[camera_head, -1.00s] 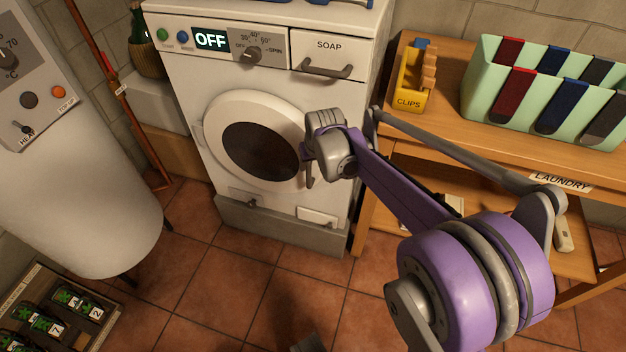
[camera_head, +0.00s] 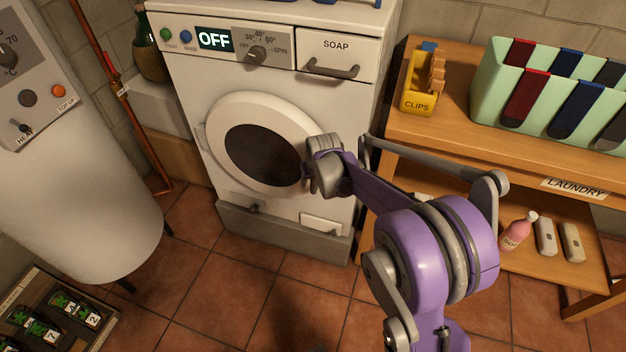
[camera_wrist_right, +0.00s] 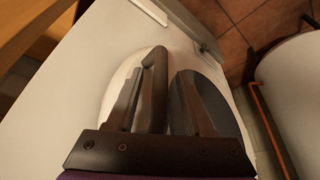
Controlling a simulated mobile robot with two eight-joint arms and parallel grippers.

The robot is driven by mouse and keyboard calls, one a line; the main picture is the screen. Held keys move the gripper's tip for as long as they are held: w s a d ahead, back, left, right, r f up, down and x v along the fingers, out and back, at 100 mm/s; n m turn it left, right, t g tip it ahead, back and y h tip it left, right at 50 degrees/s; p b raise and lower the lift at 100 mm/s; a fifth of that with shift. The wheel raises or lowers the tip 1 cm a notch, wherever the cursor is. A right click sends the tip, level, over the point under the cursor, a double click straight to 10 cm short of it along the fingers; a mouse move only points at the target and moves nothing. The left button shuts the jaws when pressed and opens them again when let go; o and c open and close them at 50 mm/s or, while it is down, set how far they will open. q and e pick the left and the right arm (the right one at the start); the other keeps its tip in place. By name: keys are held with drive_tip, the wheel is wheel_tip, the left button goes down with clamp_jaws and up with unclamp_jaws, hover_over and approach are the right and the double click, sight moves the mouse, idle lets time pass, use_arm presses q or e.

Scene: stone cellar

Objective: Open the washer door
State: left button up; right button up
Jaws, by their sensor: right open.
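The white washer (camera_head: 190,85) stands at the back, its display reading OFF. Its round white door (camera_head: 225,115) with a dark window (camera_head: 262,155) looks shut. My right gripper (camera_head: 307,176) is at the right edge of the door, and my wrist hides the handle in the head view. In the right wrist view my right gripper (camera_wrist_right: 160,74) is open. The grey door handle (camera_wrist_right: 154,65) shows between its two fingers, close to the left one. I cannot tell whether they touch. My left gripper is not in view.
A wooden laundry table (camera_head: 440,128) stands close to the washer's right, bearing a yellow clips holder (camera_head: 418,95) and a green bin (camera_head: 487,90). A pink bottle (camera_head: 517,232) is on its lower shelf. A white tank (camera_head: 70,200) stands left. Tiled floor before the washer is clear.

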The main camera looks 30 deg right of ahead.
clamp_jaws()
idle(1.3)
